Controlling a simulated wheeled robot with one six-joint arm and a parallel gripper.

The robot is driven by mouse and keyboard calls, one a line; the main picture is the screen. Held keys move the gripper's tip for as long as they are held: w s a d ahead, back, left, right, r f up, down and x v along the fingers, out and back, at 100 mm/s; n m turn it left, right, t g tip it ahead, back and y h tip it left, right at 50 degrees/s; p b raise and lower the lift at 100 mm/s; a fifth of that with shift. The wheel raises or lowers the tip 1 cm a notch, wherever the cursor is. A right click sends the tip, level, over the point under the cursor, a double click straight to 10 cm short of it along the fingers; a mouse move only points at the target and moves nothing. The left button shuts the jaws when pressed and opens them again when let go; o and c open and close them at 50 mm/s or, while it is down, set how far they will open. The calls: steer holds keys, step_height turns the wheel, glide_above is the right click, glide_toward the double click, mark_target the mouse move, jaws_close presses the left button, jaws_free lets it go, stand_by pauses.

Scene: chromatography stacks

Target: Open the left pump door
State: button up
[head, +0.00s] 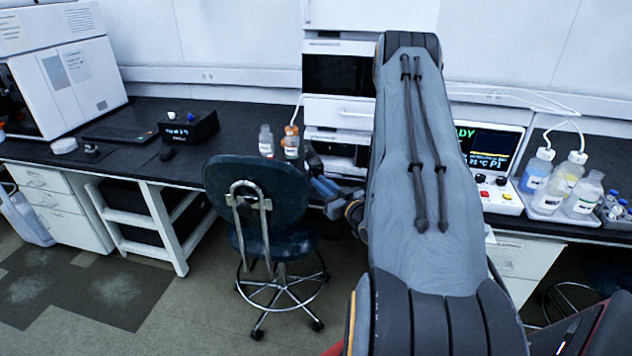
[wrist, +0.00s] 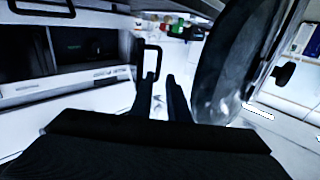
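In the wrist view, my gripper (wrist: 160,78) has its two dark fingers apart, with a gap between them and nothing seen held. A dark loop handle (wrist: 159,50) on a white front panel lies just beyond the fingertips. The left fingertip overlaps its near end in the picture; I cannot tell whether they touch. The instrument stack (head: 340,112) stands on the bench in the head view, with white fronts and dark windows. My arm covers its right part. I cannot tell which front is the left pump door. The fronts seen look closed.
A dark chair (head: 262,200) stands before the bench; its back also fills the right of the wrist view (wrist: 222,70), close to my fingers. Two small bottles (head: 279,145) stand left of the stack. A control unit (head: 495,160) and a bottle tray (head: 547,210) are at right.

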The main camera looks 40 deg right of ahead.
steer(key=c, duration=0.3)
steer(key=shift+s+m+b, duration=0.15)
steer(key=shift+m+b, duration=0.15)
steer(key=shift+b, duration=0.05)
jaws_close()
steer(key=s+f+m+h+b, duration=0.15)
steer(key=s+m+b, duration=0.55)
steer(key=m+b, duration=0.9)
steer(key=w+d+m+p, duration=0.1)
steer(key=w+m+p, duration=0.1)
steer(key=w, duration=0.8)
steer(key=shift+w+r+p, duration=0.15)
steer(key=shift+r+p, duration=0.2)
steer(key=shift+p, duration=0.1)
